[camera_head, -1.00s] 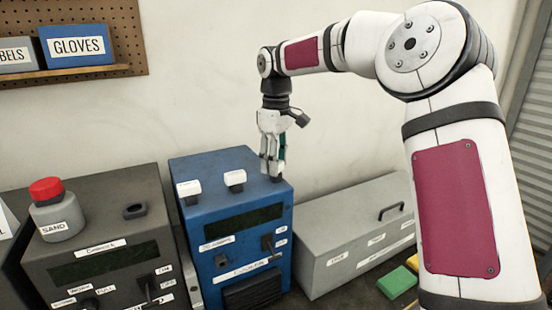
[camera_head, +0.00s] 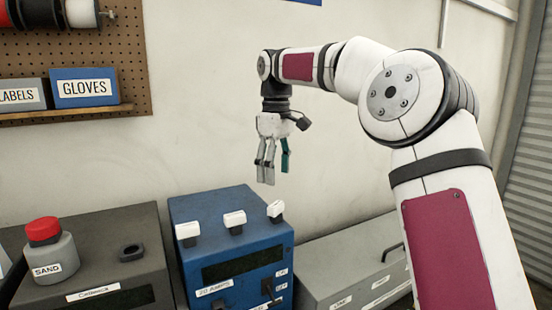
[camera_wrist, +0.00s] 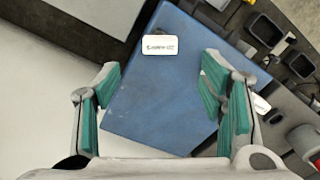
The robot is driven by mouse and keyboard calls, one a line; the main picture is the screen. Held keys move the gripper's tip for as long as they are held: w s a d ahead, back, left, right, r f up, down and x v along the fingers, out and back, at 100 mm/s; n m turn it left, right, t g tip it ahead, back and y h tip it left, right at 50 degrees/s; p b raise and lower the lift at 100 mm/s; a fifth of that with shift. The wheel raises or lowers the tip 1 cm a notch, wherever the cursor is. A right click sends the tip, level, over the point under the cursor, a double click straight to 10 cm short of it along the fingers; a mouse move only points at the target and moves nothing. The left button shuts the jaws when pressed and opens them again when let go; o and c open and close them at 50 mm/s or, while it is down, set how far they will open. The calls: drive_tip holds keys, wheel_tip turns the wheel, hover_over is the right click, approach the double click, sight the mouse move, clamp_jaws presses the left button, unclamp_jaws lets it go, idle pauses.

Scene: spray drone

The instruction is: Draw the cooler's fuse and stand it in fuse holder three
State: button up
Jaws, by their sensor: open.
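The blue box (camera_head: 237,268) stands near the middle of the head view. Three white-capped fuses stand along its top: the left fuse (camera_head: 187,231), the middle fuse (camera_head: 234,219) and the right fuse (camera_head: 275,210). My gripper (camera_head: 273,178) hangs above the right fuse, fingers pointing down, open and empty, with clear space below. In the wrist view a labelled fuse cap (camera_wrist: 160,45) shows between the spread teal-padded fingers. Another white cap (camera_wrist: 261,104) is partly hidden behind the right finger.
A dark grey box (camera_head: 60,232) at left carries a black empty-looking socket (camera_head: 131,252) and a grey jar with red lid (camera_head: 50,250). A grey box with a handle (camera_head: 350,265) stands at right. The wall has a pegboard shelf (camera_head: 70,115). Air around my gripper is free.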

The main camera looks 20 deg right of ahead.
drive_tip(key=shift+r, duration=1.6)
